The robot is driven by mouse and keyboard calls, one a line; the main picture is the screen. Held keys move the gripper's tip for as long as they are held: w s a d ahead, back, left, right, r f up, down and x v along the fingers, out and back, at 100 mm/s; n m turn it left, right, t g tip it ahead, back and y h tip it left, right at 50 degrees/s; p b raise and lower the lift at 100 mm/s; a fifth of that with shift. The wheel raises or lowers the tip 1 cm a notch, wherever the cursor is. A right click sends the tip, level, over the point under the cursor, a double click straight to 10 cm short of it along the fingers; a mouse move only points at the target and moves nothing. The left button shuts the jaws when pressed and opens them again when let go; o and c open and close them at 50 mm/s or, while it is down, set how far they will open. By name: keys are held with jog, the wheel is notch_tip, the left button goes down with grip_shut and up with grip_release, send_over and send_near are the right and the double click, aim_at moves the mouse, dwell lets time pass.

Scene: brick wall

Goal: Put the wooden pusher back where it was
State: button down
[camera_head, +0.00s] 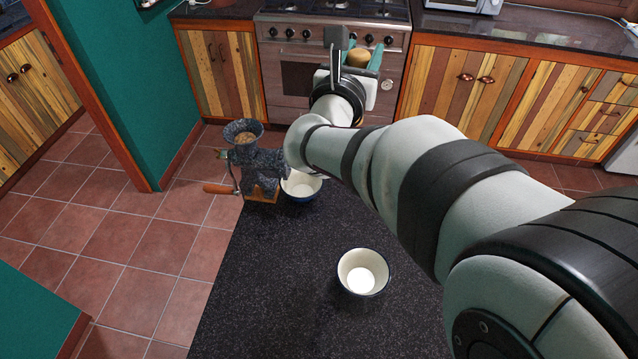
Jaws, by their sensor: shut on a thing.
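My gripper (361,57) is at the top centre, held up beyond the far end of the dark counter, with the stove behind it. Its teal fingers are shut on a tan, rounded piece, the wooden pusher (359,58). Only the pusher's top shows; its lower part is hidden. A speckled grey grinder (258,168) stands at the counter's far left corner, to the left of and nearer than my gripper. Its funnel-shaped hopper (243,127) faces up and has something brownish inside, too small to make out.
A blue-rimmed white bowl (301,187) is right beside the grinder, partly behind my arm. The grinder's wooden crank handle (218,188) sticks out left. The counter's left front is clear.

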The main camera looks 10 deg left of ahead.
jog(key=s+d+f+m+g+h, duration=0.1)
jog(key=s+d+f+m+h, duration=0.15)
jog(key=d, duration=0.25)
jog(key=s+d+f+m+g+h, duration=0.1)
jog(key=s+d+f+h, duration=0.15)
jog(key=s+d, duration=0.2)
notch_tip(320, 180, down, 16)
jog(key=s+a+m+g+h, duration=0.2)
jog(key=m+g+h, duration=0.1)
jog(key=m+h, duration=0.15)
jog(key=w+a+f, duration=0.2)
jog(key=a+f, duration=0.9)
jog(key=shift+a+n, duration=0.25)
jog(key=shift+n, duration=0.15)
jog(key=shift+f+h, duration=0.25)
jog(key=shift+c, duration=2.2)
grip_release()
